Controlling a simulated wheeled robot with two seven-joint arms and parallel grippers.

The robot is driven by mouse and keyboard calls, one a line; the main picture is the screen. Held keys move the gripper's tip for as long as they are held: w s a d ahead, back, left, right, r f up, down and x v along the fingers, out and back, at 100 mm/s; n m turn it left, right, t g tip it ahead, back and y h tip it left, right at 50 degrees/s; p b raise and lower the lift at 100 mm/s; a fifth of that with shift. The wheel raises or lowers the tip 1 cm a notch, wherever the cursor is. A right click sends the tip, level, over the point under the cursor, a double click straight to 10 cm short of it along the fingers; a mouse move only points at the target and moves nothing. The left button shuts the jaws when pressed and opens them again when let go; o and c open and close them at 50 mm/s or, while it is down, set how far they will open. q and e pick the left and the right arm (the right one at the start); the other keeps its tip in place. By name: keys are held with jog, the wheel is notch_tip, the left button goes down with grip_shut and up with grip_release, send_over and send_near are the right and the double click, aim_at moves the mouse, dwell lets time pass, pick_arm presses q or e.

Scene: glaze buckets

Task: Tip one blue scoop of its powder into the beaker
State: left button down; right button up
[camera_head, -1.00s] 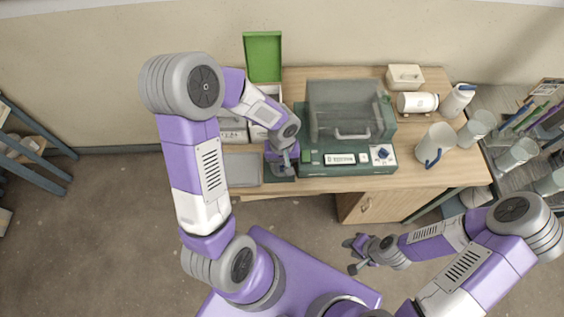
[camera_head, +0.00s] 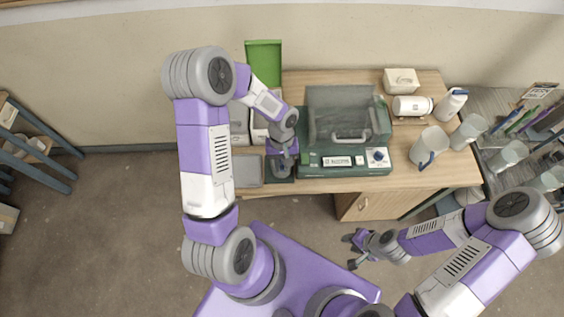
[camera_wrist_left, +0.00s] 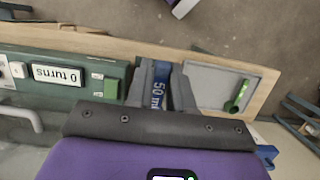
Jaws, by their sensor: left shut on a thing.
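My left gripper (camera_head: 281,172) is just left of the green machine, at the front of the table. In the left wrist view its fingers (camera_wrist_left: 163,88) are shut on a blue piece marked "50 ml" (camera_wrist_left: 159,92), which looks like the blue scoop's handle. The scoop's bowl and any powder in it are hidden. A clear jug with a blue handle (camera_head: 431,146) and a clear cup (camera_head: 473,129) stand at the table's right; I cannot tell which vessel is the beaker. My right gripper (camera_head: 350,252) is open and empty, off the table's front.
The green machine (camera_head: 315,170) reads "0 turns" in the left wrist view (camera_wrist_left: 57,76). A grey tray (camera_head: 248,170) left of my gripper holds a green scoop (camera_wrist_left: 237,97). An open green lid (camera_head: 263,62) stands behind. White bottles (camera_head: 412,105) are at the back right.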

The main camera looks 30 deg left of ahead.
pick_arm(q)
jog(key=shift+w+a+r+g+h+p, duration=0.15)
jog(key=shift+r+g+h+p, duration=0.4)
jog(key=shift+p, duration=0.7)
jog(key=shift+w+r+g+h+p, duration=0.25)
jog(key=shift+r+g+p, duration=0.4)
jog(key=shift+p, duration=0.25)
jog(key=shift+a+r, duration=0.1)
jog(key=shift+r+g+h, duration=0.3)
jog(key=shift+r+g, duration=0.05)
jog(key=shift+g, duration=0.15)
jog(key=shift+s, duration=0.1)
jog(key=shift+s+d, duration=0.2)
